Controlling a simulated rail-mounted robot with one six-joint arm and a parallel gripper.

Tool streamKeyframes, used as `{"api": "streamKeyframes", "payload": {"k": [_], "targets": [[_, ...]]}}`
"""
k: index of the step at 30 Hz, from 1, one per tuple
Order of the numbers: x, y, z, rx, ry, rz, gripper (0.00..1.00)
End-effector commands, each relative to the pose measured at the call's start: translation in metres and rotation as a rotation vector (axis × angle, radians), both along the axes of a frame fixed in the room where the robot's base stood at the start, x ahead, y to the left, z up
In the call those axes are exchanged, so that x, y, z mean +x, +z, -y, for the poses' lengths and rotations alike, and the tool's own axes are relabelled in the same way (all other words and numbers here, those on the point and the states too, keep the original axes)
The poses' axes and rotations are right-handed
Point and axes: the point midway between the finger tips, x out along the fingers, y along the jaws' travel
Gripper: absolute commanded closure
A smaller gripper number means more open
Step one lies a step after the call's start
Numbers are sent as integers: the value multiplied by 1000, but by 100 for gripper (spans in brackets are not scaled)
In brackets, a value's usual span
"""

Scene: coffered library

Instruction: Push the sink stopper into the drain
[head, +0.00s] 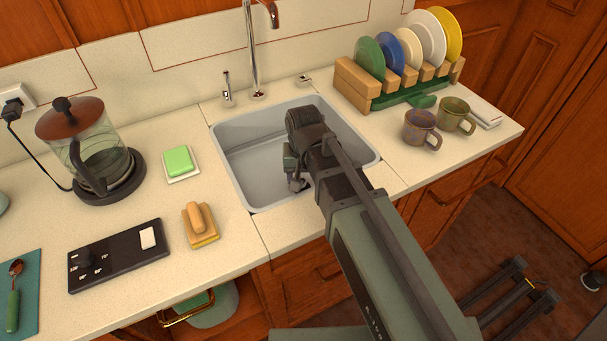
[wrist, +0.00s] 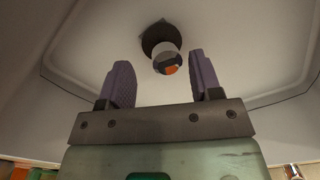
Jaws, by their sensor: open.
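My gripper (head: 295,184) is over the basin of the sink (head: 237,168), pointing down into it. In the wrist view my gripper (wrist: 159,62) is open, with two purple-grey fingers apart and nothing between them. The sink stopper (wrist: 166,62) has a pale grey knob with a dark and orange top. It shows beyond the fingertips, between the two fingers and nearer the right one. A dark round patch (wrist: 158,38) lies behind it on the basin floor, apparently the drain. I cannot tell how deep the stopper sits. In the head view my arm hides stopper and drain.
The faucet (head: 252,50) stands behind the sink. A dish rack (head: 355,86) with several plates and two mugs (head: 420,128) are to the right. The basin walls surround my gripper.

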Motion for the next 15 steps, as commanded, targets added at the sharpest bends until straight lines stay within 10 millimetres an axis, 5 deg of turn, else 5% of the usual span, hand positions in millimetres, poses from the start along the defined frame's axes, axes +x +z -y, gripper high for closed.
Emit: {"api": "streamKeyframes", "payload": {"k": [9, 15], "targets": [[0, 80, 0, 0, 0, 0, 42], [0, 105, 0, 0, 0, 0, 42]]}}
